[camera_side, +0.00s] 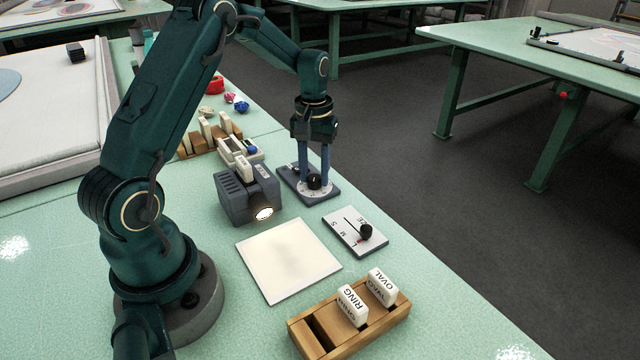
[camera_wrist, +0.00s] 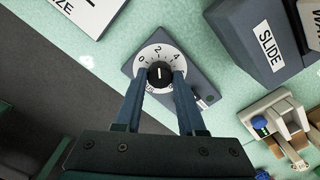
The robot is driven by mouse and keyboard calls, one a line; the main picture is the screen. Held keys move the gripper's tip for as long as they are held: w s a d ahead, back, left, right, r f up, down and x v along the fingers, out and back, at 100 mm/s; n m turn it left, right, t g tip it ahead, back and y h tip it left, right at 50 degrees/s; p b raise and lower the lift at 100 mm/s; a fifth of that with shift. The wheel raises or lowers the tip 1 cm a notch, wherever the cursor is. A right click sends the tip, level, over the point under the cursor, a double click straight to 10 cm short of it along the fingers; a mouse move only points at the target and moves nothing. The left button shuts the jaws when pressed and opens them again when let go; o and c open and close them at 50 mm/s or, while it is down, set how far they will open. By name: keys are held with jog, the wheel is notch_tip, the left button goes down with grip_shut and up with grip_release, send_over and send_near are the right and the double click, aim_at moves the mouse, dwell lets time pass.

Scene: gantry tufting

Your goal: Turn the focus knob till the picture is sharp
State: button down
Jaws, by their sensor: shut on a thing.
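The black focus knob (camera_wrist: 160,75) sits on a white numbered dial on a grey plate (camera_wrist: 138,65). Its white mark points up, near the 2. My gripper (camera_wrist: 161,80) has its blue fingers down on either side of the knob, shut on it; it also shows in the side view (camera_side: 315,180). The dark grey projector (camera_side: 235,207) stands beside it, with its lens lit and a pale slide upright in its top. The white screen board (camera_side: 275,275) lies in front of the lens. Only a faint, blurred grey patch shows on it.
A SIZE plate (camera_side: 343,240) with a black slider knob lies right of the board. A wooden rack (camera_side: 340,345) with RING and OVAL slides stands in front. Another slide rack (camera_side: 187,150), a small pale device (camera_side: 228,156) and coloured bits lie behind.

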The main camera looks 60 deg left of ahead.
aim_at(314, 177)
jog(key=shift+r+m, duration=0.1)
jog(key=shift+m, duration=1)
jog(key=c, duration=0.5)
grip_release()
jog(key=shift+r, duration=2.55)
